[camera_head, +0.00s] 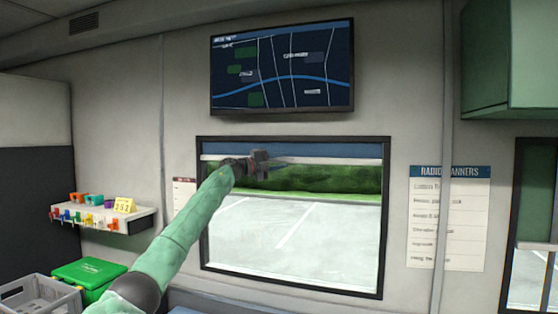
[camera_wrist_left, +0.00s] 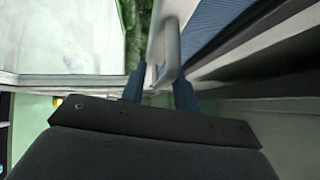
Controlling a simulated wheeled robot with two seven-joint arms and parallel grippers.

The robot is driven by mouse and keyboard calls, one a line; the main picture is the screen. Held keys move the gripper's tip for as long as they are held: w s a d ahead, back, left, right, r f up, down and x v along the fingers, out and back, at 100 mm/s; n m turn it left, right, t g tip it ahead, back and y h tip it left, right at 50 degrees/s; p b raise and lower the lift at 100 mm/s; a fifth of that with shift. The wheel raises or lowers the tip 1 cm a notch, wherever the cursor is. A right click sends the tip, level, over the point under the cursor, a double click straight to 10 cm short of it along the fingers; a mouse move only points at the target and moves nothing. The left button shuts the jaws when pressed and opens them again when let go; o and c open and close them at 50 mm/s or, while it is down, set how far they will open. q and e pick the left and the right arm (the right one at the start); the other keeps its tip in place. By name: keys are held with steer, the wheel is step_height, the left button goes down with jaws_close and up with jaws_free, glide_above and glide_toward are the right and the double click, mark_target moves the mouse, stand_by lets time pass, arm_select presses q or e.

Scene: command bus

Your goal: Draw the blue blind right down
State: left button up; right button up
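The blue blind (camera_head: 320,149) shows as a short strip across the top of the window, with a pale bar along its lower edge. Below it the glass is uncovered. My left gripper (camera_head: 268,160) is at the blind's lower edge, left of its middle. In the left wrist view the blind (camera_wrist_left: 222,22) is at the upper right, and a pale loop handle (camera_wrist_left: 172,52) stands out from its bar. The two fingers of my left gripper (camera_wrist_left: 160,88) are apart, one on each side of the handle; contact is not clear. My right gripper is not in view.
A map screen (camera_head: 283,65) hangs above the window frame (camera_head: 386,215). A small shelf (camera_head: 105,222) with coloured items is at left, above a green box (camera_head: 90,272) and a grey crate (camera_head: 42,298). A notice (camera_head: 448,220) hangs at right.

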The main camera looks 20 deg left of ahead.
arm_select(q)
steer(key=shift+w+d, duration=0.1)
jaws_close()
steer(key=shift+f, duration=0.1)
